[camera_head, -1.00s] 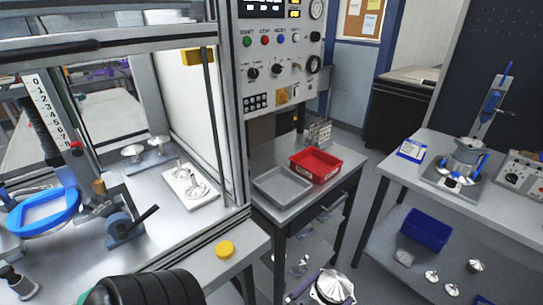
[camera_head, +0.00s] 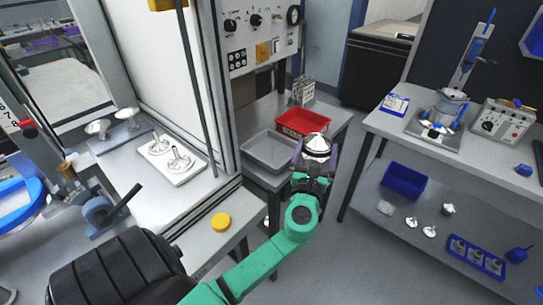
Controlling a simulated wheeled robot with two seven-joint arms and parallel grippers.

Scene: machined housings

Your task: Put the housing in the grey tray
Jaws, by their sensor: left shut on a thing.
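The housing (camera_head: 317,146) is a shiny silver domed part. My left gripper (camera_head: 315,163) is shut on it and holds it up in front of the red tray, to the right of the grey tray. The grey tray (camera_head: 247,152) lies on the small metal cart and looks empty. Its right end is close to the gripper in the picture. My right gripper is not in view.
A red tray (camera_head: 303,122) stands behind the housing on the cart, with a wire rack (camera_head: 302,90) behind it. The machine's upright frame (camera_head: 226,120) borders the cart on the left. A workbench (camera_head: 400,128) stands at right.

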